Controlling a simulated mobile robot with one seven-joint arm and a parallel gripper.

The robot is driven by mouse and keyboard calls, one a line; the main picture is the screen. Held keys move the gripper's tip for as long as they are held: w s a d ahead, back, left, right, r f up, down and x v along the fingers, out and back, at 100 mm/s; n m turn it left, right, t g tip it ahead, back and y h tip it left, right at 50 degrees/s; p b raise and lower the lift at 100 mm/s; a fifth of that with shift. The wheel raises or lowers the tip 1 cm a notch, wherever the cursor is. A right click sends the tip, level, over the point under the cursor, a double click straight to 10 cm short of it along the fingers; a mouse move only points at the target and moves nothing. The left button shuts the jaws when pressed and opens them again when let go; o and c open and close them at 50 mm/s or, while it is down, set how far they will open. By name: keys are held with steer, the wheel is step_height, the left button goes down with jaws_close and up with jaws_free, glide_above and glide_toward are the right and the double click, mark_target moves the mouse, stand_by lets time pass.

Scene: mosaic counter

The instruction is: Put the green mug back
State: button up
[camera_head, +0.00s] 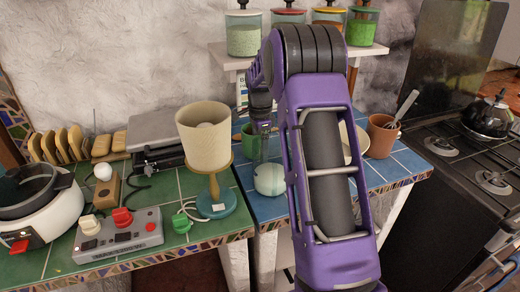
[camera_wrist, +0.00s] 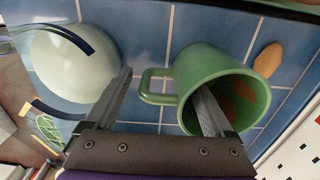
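The green mug (camera_wrist: 222,72) stands on blue tiles in the wrist view, its open mouth towards me and its handle (camera_wrist: 150,88) pointing left. My gripper (camera_wrist: 166,82) is open around the mug's handle side. Its right finger reaches into the mug's mouth, and its left finger is outside, left of the handle. I cannot tell whether either finger touches the mug. In the head view the green mug (camera_head: 250,138) is partly hidden behind my arm, on the blue-tiled counter.
A pale round vessel (camera_wrist: 75,65) lies just left of my left finger. A lamp (camera_head: 206,140) stands left of the mug, and a terracotta pot (camera_head: 381,135) is to the right. A shelf (camera_head: 228,58) with several jars is above. The stove (camera_head: 465,150) is at far right.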

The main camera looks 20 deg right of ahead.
steer(key=shift+r, duration=0.1)
step_height(320, 180, up, 12)
steer(key=shift+r+p, duration=0.1)
steer(key=shift+p, duration=0.55)
stand_by(0.3)
